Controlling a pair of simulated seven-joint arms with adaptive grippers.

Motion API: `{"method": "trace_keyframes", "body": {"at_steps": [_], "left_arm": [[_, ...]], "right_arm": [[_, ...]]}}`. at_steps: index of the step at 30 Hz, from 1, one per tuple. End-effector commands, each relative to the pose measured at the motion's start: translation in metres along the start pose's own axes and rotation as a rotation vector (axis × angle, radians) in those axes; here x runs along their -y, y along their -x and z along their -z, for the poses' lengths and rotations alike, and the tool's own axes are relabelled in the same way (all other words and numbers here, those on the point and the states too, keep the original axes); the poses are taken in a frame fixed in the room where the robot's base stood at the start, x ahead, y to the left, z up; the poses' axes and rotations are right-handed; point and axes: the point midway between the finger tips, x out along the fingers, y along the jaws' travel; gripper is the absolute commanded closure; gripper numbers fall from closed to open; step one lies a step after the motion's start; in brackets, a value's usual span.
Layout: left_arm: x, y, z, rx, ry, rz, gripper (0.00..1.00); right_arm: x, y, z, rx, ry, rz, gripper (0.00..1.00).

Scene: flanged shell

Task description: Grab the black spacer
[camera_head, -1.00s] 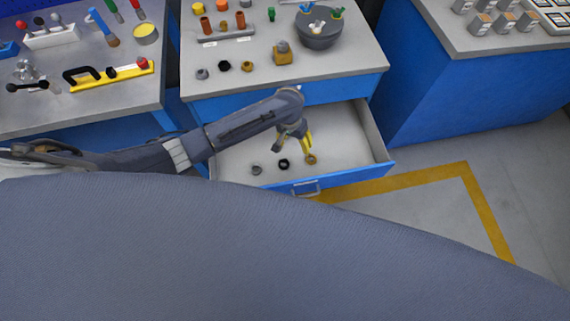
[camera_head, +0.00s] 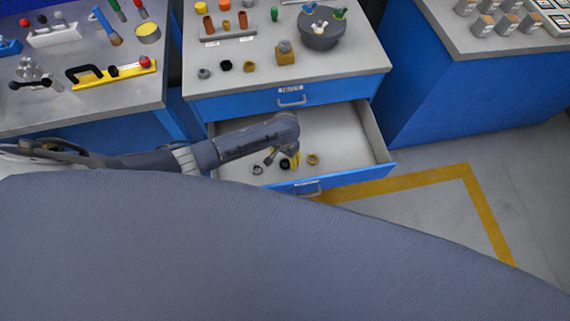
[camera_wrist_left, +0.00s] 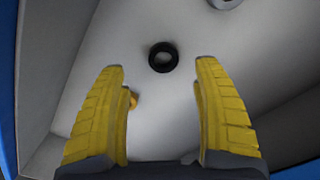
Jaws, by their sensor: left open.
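The black spacer (camera_head: 284,163) is a small dark ring lying on the floor of the open drawer, between a grey ring and a brass ring. In the left wrist view the spacer (camera_wrist_left: 152,58) lies just beyond the fingertips, roughly midway between them. My left gripper (camera_head: 282,158) is inside the drawer area above the spacer, its yellow fingers (camera_wrist_left: 160,68) spread apart with nothing between them. My right gripper is not in view.
The grey ring (camera_head: 257,169) and brass ring (camera_head: 313,159) flank the spacer. The drawer front (camera_head: 345,178) and side walls bound the space. Above, the worktop (camera_head: 345,75) holds another black part (camera_head: 226,66) and several fittings. The drawer's right part is clear.

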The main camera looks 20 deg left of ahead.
Motion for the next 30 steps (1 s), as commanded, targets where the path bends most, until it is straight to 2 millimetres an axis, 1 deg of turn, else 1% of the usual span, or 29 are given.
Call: {"method": "trace_keyframes", "body": {"at_steps": [3,11,18,24,30], "left_arm": [[0.0,-0.009,0.0,0.0,-0.001,0.0,0.32],[0.0,-0.018,0.0,0.0,0.0,0.0,0.32],[0.006,-0.044,0.0,0.001,0.001,0.002,0.32],[0.005,-0.06,0.0,0.0,0.0,0.001,0.32],[0.005,-0.065,0.0,-0.001,-0.001,0.001,0.32]], "right_arm": [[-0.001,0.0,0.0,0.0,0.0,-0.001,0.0],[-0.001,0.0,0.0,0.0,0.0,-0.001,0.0],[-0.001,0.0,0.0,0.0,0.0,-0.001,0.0],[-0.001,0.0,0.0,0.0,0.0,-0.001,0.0],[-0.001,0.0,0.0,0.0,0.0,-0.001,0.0]]}}
